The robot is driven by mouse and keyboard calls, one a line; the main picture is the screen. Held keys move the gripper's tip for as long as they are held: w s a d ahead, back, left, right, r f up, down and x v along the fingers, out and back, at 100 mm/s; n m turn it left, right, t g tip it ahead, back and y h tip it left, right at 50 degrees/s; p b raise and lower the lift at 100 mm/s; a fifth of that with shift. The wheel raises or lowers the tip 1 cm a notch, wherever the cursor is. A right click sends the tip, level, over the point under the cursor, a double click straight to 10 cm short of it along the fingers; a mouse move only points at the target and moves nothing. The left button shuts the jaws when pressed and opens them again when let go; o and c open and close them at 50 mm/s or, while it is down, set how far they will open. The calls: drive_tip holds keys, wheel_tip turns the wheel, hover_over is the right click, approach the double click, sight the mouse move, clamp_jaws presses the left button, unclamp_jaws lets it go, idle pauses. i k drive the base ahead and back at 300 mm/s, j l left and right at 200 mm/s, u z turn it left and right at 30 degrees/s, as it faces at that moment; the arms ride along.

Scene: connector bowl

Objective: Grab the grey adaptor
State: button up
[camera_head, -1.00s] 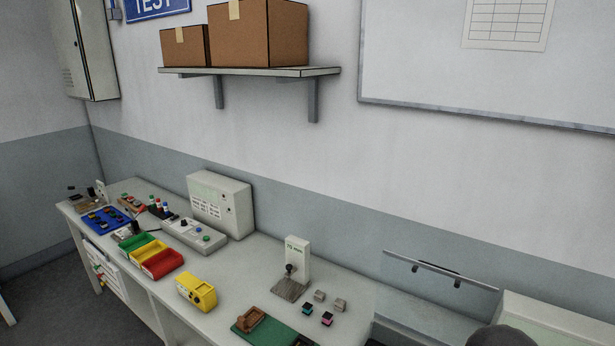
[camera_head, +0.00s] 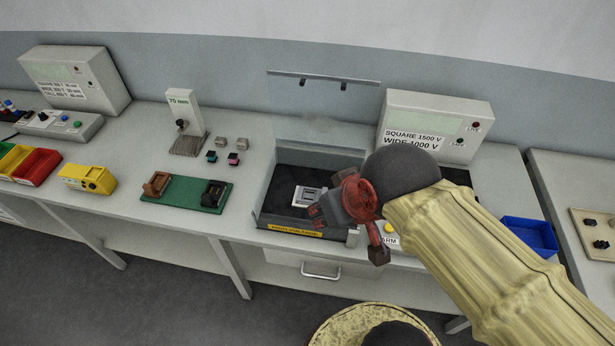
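Two small grey blocks sit on the bench left of centre, a left one (camera_head: 221,142) and a right one (camera_head: 242,143). I cannot tell which of them is the grey adaptor. In front of them are a cyan-topped dark block (camera_head: 211,156) and a pink-topped dark block (camera_head: 233,158). My gripper (camera_head: 347,232) is well to their right, over the front right of a dark open bay. Its two dark fingers are spread apart, with nothing visible between them. My arm comes in from the lower right.
The dark bay (camera_head: 275,215) has a raised clear lid (camera_head: 318,115) and a pale square fixture (camera_head: 308,196) inside. A 70 mm stand (camera_head: 182,108), a green board (camera_head: 183,203) and a yellow device (camera_head: 87,178) stand left. A labelled box (camera_head: 425,112) and blue bin (camera_head: 528,236) are right.

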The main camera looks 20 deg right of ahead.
sight(306, 195)
drive_tip(key=k+j+z, duration=0.2)
drive_tip(key=j, duration=0.25)
drive_tip(key=j+z, duration=0.2)
drive_tip(key=j, duration=0.25)
drive_tip(key=k+j+z, duration=0.2)
drive_tip(key=j, duration=0.25)
